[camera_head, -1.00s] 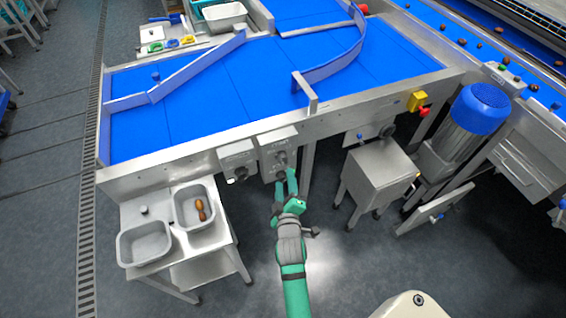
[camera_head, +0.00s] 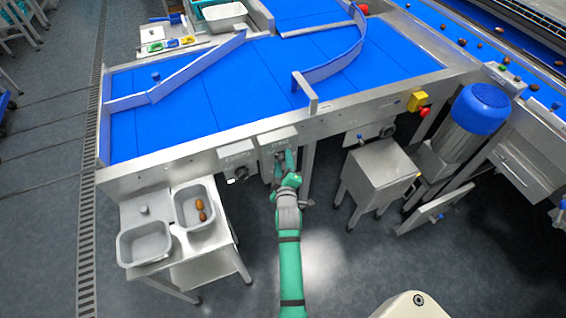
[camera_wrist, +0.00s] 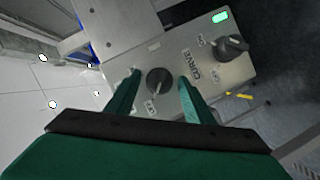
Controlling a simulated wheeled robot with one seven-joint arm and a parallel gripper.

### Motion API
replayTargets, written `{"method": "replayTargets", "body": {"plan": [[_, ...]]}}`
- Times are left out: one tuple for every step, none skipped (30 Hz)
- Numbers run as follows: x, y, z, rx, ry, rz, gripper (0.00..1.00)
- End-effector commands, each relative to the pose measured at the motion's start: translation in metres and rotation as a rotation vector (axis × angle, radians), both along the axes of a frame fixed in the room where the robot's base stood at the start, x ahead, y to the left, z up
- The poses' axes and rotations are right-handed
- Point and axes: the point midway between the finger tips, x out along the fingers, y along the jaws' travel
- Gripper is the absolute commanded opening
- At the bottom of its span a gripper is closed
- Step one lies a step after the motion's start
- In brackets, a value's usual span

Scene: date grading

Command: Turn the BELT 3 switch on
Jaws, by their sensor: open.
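Two grey switch boxes hang on the front rail of the blue-belted table: a left box (camera_head: 236,158) and a right box (camera_head: 276,141). Their lettering is too small to read surely in the head view. My gripper (camera_head: 284,157) is at the right box, its fingers reaching up to the box face. In the wrist view, my open gripper (camera_wrist: 158,92) has one finger on each side of a dark round knob (camera_wrist: 158,81), with a gap showing on both sides. Right of it are a "CURVE" label (camera_wrist: 203,75), a second dark knob (camera_wrist: 232,48) and a lit green lamp (camera_wrist: 220,17).
A steel side table (camera_head: 211,270) with two grey trays stands at the left; dates lie in the right tray (camera_head: 184,203). A steel cabinet (camera_head: 378,178) and a blue-topped motor (camera_head: 480,108) stand to the right. A red button on a yellow box (camera_head: 417,99) is on the rail.

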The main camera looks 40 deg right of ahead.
Motion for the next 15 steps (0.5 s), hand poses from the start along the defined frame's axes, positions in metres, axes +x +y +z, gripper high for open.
{"method": "replayTargets", "body": {"plan": [[-0.0001,-0.0001,-0.0001,0.000,0.000,0.000,0.48],[-0.0002,-0.0001,-0.0001,0.000,0.000,0.000,0.48],[-0.0002,-0.0001,-0.0001,0.000,0.000,0.000,0.48],[-0.0003,0.0000,-0.0001,0.000,0.000,0.000,0.48],[-0.0003,0.0000,-0.0001,0.000,0.000,0.000,0.41],[-0.0002,0.0001,-0.0001,0.000,0.000,0.000,0.31],[-0.0002,0.0001,-0.0001,0.000,0.000,0.000,0.24],[-0.0003,0.0001,-0.0001,0.000,0.000,0.000,0.17],[-0.0003,0.0001,0.0000,0.000,0.000,0.000,0.07],[-0.0003,0.0001,0.0000,0.000,0.000,0.000,0.07],[-0.0003,0.0001,-0.0001,0.000,0.000,0.000,0.07],[-0.0003,0.0001,-0.0001,0.001,-0.001,0.000,0.07],[-0.0004,0.0001,0.0000,0.001,-0.001,0.000,0.07],[-0.0004,0.0001,0.0000,0.002,0.000,0.000,0.07],[-0.0004,0.0001,0.0001,0.005,-0.001,0.000,0.07]]}}
